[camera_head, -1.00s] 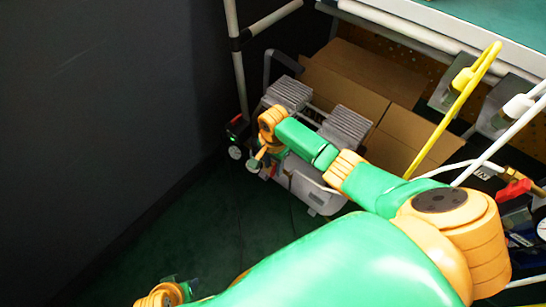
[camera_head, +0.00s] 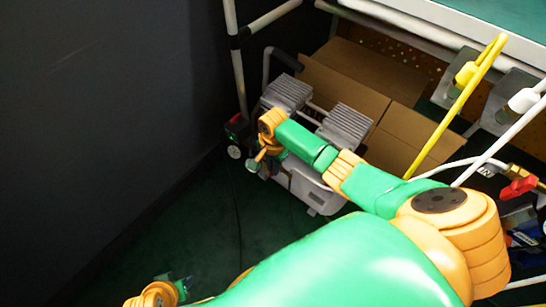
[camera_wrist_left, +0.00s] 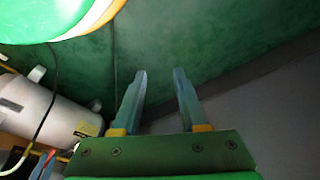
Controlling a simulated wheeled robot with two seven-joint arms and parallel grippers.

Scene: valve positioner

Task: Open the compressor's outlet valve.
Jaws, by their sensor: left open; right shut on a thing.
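The compressor (camera_head: 322,190), a grey tank with two finned heads, stands on the floor below the bench. Round gauges (camera_head: 234,152) show at its left end. My right gripper (camera_head: 264,158) is at that end, pointing down and shut on a small part there, seemingly the outlet valve. My own wrist hides most of this part, so the handle's angle cannot be told. My left gripper (camera_wrist_left: 160,85) is open and empty above the green floor; it also shows at the bottom left of the head view (camera_head: 180,284). The tank shows in the left wrist view (camera_wrist_left: 50,112).
Cardboard boxes (camera_head: 345,88) stand behind the compressor. A white pipe frame (camera_head: 238,75) rises beside it, and a dark wall (camera_head: 100,100) lies to the left. A red-handled valve (camera_head: 518,187) is at the far right. The green floor (camera_head: 200,225) in front is clear.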

